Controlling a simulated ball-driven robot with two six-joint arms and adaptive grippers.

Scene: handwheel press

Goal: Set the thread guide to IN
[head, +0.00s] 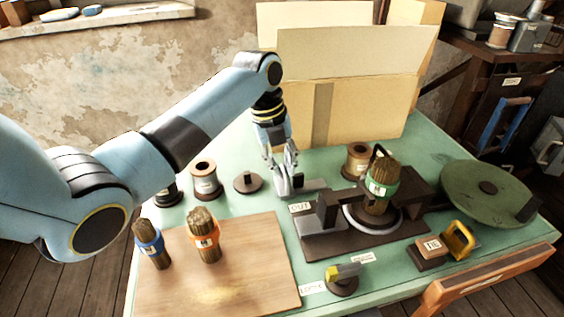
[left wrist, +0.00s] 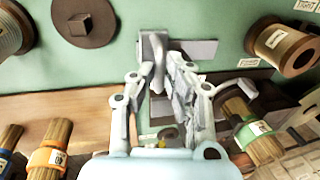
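The thread guide (head: 297,188) looks like a small grey metal block with an upright piece on a flat plate. It stands behind the dark press fixture (head: 335,240), near a label reading OUT (head: 301,207). In the left wrist view the guide's upright piece (left wrist: 153,48) is at the fingertips. My left gripper (head: 283,160) points down over it, and its fingers (left wrist: 153,70) are apart on either side of the upright piece. Whether a finger touches it is hard to tell. No IN label is readable. My right gripper is not in view.
A green-banded bristle bundle (head: 381,188) stands in the fixture's ring. Blue-banded (head: 150,245) and orange-banded (head: 204,240) bundles stand on a wooden board (head: 250,275). Spools (head: 206,180), a dark disc (head: 248,183), a green handwheel (head: 487,190) and a cardboard box (head: 350,105) surround the fixture.

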